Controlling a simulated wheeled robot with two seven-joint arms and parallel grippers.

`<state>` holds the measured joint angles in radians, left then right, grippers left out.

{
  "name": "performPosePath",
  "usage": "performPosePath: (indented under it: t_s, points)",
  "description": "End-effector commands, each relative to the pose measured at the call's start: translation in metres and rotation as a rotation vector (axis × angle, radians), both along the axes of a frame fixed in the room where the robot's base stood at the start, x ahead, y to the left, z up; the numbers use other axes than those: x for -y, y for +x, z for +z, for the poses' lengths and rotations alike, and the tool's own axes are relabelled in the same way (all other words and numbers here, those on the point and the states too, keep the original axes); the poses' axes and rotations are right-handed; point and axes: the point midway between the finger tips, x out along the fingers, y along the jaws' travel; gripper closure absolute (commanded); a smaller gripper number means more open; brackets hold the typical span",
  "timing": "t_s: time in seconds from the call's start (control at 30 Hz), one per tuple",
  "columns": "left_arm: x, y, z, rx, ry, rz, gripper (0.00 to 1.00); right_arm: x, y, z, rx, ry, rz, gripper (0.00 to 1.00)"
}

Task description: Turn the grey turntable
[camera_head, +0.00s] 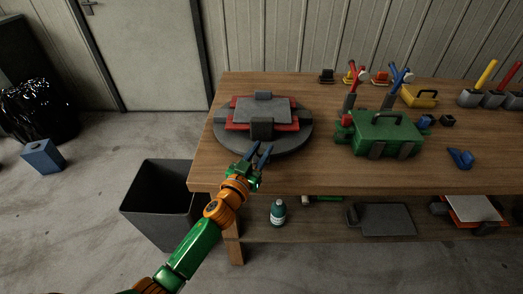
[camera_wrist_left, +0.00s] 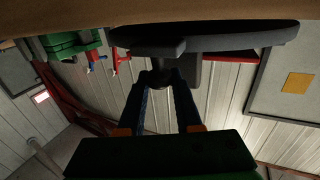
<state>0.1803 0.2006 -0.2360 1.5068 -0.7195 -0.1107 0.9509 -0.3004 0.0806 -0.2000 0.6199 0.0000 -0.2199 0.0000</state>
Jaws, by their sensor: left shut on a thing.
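The grey turntable (camera_head: 293,144) is a round disc on the left part of the wooden table. A red and grey mould (camera_head: 262,107) with dark blocks at its front and back sits on it. My left gripper (camera_head: 262,150) is at the turntable's front edge. In the left wrist view the underside of the disc (camera_wrist_left: 235,38) spans the top, and the blue fingers of my left gripper (camera_wrist_left: 164,88) are closed around a small dark knob (camera_wrist_left: 161,76) below it. The fingers partly hide the knob. My right gripper is in neither view.
A green toolbox (camera_head: 380,136) stands right of the turntable, with red and blue tools behind it. A blue object (camera_head: 461,158) lies further right. A black bin (camera_head: 158,203) stands at the table's left end. A bottle (camera_head: 278,213) stands on the lower shelf.

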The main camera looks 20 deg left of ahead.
Motion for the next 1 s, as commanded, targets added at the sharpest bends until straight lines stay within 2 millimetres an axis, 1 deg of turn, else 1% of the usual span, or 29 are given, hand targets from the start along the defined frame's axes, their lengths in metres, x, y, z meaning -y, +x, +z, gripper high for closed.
performPosePath:
  t_s: [0.1, 0.13, 0.33, 0.43, 0.67, 0.7, 0.8, 1.0]
  points:
    - [-0.016, -0.003, -0.001, -0.013, 0.013, -0.075, 1.00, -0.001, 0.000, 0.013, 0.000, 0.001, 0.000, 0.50]
    - [-0.021, -0.004, -0.001, -0.013, 0.013, -0.100, 1.00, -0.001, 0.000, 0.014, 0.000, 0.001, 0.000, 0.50]
    - [-0.044, -0.007, -0.004, -0.010, 0.007, -0.225, 1.00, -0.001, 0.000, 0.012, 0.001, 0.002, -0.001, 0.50]
    - [-0.047, -0.008, -0.003, -0.010, 0.003, -0.243, 1.00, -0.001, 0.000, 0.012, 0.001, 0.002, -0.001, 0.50]
    - [-0.047, -0.008, -0.003, -0.009, 0.001, -0.245, 1.00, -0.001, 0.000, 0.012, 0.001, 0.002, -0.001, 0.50]
    - [-0.047, -0.008, -0.003, -0.009, 0.001, -0.245, 0.62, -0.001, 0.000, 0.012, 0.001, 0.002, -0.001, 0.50]
    - [-0.047, -0.008, -0.003, -0.007, 0.001, -0.245, 0.37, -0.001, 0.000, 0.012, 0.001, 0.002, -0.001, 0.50]
    - [-0.046, -0.007, -0.001, -0.004, 0.001, -0.246, 0.37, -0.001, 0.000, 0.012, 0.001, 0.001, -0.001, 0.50]
